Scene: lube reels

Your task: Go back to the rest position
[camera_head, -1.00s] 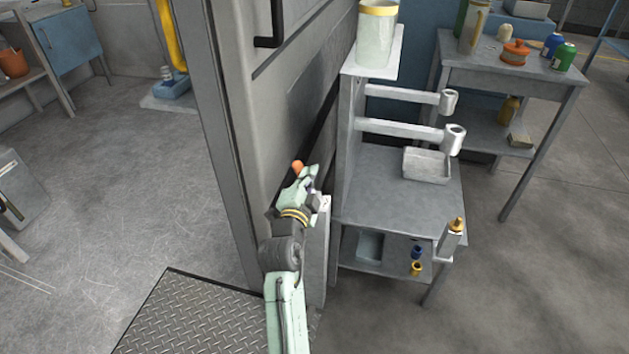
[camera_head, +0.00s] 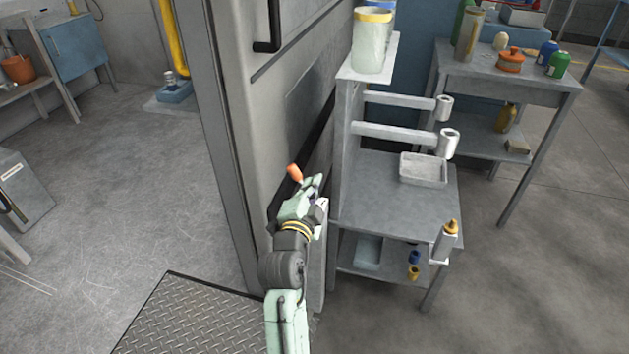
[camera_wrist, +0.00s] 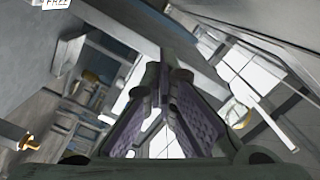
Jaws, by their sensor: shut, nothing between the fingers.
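My gripper (camera_head: 319,184) is in front of the grey cabinet (camera_head: 285,95), just left of the grey bench (camera_head: 400,190). In the wrist view its two padded fingers (camera_wrist: 164,62) come together at the tips, with nothing between them. A small orange piece (camera_head: 295,173) shows beside the gripper, against the cabinet front. I cannot tell whether the two touch. My arm reaches up from the bottom of the head view. The lower cabinet front is partly hidden behind it.
The bench carries a jar (camera_head: 371,42), two arms with rings, a small tray (camera_head: 423,170) and a bottle (camera_head: 446,240) at its front corner. A table (camera_head: 540,88) with containers stands behind. Open floor (camera_head: 110,190) lies left of the cabinet.

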